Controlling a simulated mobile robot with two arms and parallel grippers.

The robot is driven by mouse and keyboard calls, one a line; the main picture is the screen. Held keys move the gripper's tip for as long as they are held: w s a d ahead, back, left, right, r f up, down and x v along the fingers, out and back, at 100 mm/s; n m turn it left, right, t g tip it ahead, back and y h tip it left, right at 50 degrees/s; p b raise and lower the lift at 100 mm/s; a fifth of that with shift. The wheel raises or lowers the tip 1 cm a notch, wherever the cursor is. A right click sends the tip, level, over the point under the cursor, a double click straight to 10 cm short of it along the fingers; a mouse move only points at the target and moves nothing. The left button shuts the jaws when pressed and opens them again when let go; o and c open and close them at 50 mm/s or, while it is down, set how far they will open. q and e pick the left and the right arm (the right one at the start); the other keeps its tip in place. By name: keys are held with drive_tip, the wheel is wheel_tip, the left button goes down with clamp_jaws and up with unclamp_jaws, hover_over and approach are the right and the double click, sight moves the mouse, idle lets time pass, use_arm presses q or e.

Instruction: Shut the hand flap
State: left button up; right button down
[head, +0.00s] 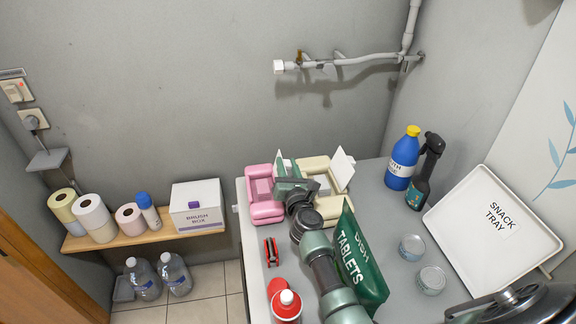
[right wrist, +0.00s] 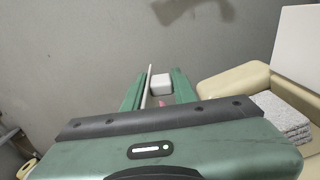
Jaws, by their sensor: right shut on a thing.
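A pink holder (head: 262,193) and a cream holder (head: 322,174) stand side by side at the table's back left. A thin pale flap (head: 279,157) stands upright by the pink holder. My right gripper (head: 284,164) is at this flap, above the gap between the holders. In the right wrist view its green fingers (right wrist: 157,90) are closed on the thin flap (right wrist: 148,82). A white flap (head: 343,170) stands open on the cream holder, which shows a grey stack (right wrist: 281,117) inside in the right wrist view. Lettering on the flaps is not visible.
A green dish tablets bag (head: 362,265) stands right beside my right arm. A red-and-black item (head: 271,252) and red bottles (head: 286,306) are left of it. Two tins (head: 412,247), a blue bottle (head: 402,160), a black spray bottle (head: 424,175) and a snack tray (head: 470,250) are at right.

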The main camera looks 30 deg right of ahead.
sight(275, 166)
drive_tip(key=n, duration=0.1)
drive_tip(key=a+n, duration=0.1)
drive_tip(key=shift+w+a+r+n+p, duration=0.2)
drive_tip(key=shift+a+n+p, duration=0.1)
drive_tip(key=shift+n+p, duration=0.1)
drive_tip(key=shift+w+a+n, duration=0.2)
drive_tip(key=shift+a+n, duration=0.75)
drive_tip(key=shift+n, duration=0.55)
drive_tip(key=shift+r, duration=0.1)
drive_tip(key=c, duration=1.2)
unclamp_jaws()
drive_tip(key=p+v, duration=0.1)
drive_tip(key=v, duration=0.6)
drive_tip(key=shift+s+a, duration=0.1)
drive_tip(key=shift+s, duration=0.1)
